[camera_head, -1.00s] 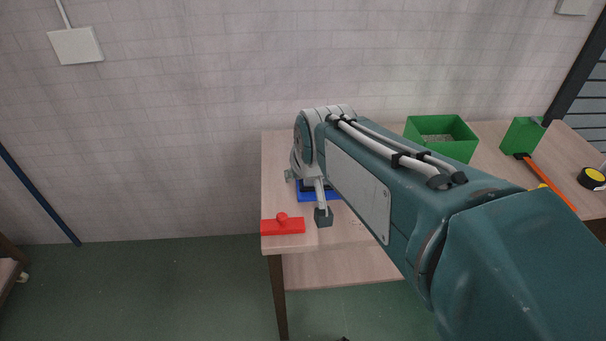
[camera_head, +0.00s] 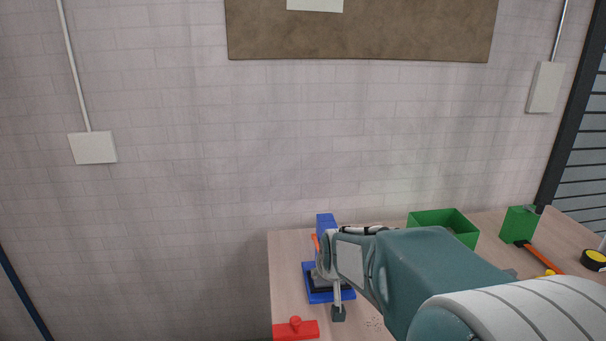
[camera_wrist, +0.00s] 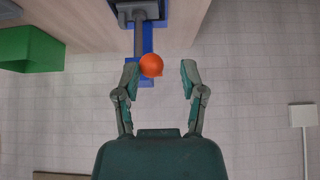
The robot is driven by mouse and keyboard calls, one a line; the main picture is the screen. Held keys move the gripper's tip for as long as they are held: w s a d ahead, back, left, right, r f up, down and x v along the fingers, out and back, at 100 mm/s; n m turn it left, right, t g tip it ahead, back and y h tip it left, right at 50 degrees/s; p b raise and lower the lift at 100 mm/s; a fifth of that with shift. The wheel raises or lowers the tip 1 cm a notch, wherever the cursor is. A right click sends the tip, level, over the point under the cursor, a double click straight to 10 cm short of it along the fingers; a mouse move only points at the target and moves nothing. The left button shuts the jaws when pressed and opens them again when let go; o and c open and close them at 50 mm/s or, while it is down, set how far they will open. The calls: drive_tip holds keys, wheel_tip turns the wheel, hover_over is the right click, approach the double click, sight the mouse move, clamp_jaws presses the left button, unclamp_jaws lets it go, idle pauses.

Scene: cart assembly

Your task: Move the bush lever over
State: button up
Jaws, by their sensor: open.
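The bush lever's orange round knob (camera_wrist: 152,65) shows in the wrist view between the fingertips of my gripper (camera_wrist: 159,76), nearer the left finger. My gripper is open, and I cannot tell whether a finger touches the knob. Behind the knob is the blue upright of the press (camera_wrist: 147,42) with a grey shaft. In the head view the press shows as a blue post (camera_head: 326,223) and blue base (camera_head: 317,296) on the table.
The wooden table (camera_head: 287,265) stands against the brick wall. A red block with a knob (camera_head: 296,330) lies at its front left. A green bin (camera_head: 442,219), a green holder (camera_head: 518,224), an orange-handled tool (camera_head: 540,258) and a yellow-black tape roll (camera_head: 594,260) are to the right.

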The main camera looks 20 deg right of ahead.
drive_tip(key=shift+o, duration=0.2)
drive_tip(key=shift+w+f, duration=0.35)
drive_tip(key=shift+f, duration=0.1)
drive_tip(key=shift+d, duration=0.25)
drive_tip(key=c, duration=0.5)
drive_tip(key=shift+d, duration=0.4)
drive_tip(key=shift+c, duration=0.9)
drive_tip(key=shift+w+a+r, duration=0.1)
drive_tip(key=shift+a+r, duration=0.05)
drive_tip(key=shift+r, duration=0.3)
drive_tip(key=shift+w+d+r, duration=0.1)
drive_tip(key=shift+w+r, duration=0.15)
drive_tip(key=shift+r, duration=0.55)
drive_tip(key=shift+w+d+r, duration=0.1)
drive_tip(key=shift+w+r, duration=0.2)
drive_tip(key=shift+r, duration=0.5)
drive_tip(key=shift+w+d+r, duration=0.1)
drive_tip(key=shift+w+r, duration=0.15)
drive_tip(key=shift+r, duration=0.65)
drive_tip(key=shift+w+r, duration=0.15)
drive_tip(key=shift+r, duration=0.05)
drive_tip(key=shift+w+d+r, duration=0.2)
drive_tip(key=shift+w+r, duration=0.5)
drive_tip(key=shift+r, duration=0.35)
drive_tip(key=shift+w+d+r, duration=0.2)
drive_tip(key=shift+w+r, duration=0.5)
drive_tip(key=shift+r, duration=0.3)
clamp_jaws()
